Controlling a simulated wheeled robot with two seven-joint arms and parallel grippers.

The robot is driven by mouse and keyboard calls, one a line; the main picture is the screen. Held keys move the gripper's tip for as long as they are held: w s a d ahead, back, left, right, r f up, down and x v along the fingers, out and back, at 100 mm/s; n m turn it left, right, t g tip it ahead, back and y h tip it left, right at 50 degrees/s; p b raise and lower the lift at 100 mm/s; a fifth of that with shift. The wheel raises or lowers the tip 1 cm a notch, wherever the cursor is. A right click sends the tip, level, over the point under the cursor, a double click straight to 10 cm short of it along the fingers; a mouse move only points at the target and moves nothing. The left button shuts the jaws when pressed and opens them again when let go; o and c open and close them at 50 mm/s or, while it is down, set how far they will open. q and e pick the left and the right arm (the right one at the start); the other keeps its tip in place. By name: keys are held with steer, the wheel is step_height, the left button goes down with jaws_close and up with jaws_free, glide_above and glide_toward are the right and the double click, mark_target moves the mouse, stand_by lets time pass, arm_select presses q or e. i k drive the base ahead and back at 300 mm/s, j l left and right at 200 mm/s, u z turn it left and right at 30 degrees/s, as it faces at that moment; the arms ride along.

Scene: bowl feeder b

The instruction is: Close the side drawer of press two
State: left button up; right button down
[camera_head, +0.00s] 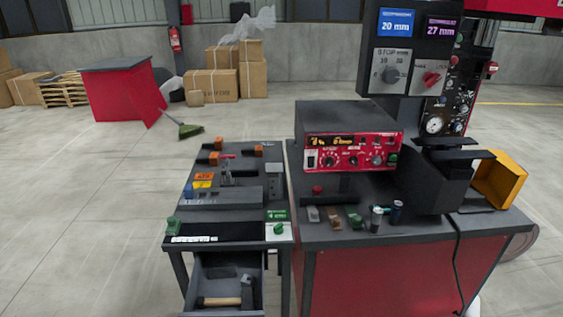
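A dark grey drawer (222,272) hangs under the small side table (240,231) left of the press. It stands open, and I look down into it. A hammer (222,301) with a light wooden handle lies inside. The drawer's front end is at the lower edge of the picture and I cannot see it clearly. The press (430,185) with its red control box (350,152) stands on a red and black cabinet to the right. I see no label that says press two. Neither of my grippers is in view.
The side table carries orange, green and blue parts and a toggle clamp (227,170). A yellow bin (500,180) sits at the right of the press. A black cable (457,265) hangs down the cabinet front.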

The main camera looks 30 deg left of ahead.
mark_target(251, 262)
steer(key=u, duration=1.35)
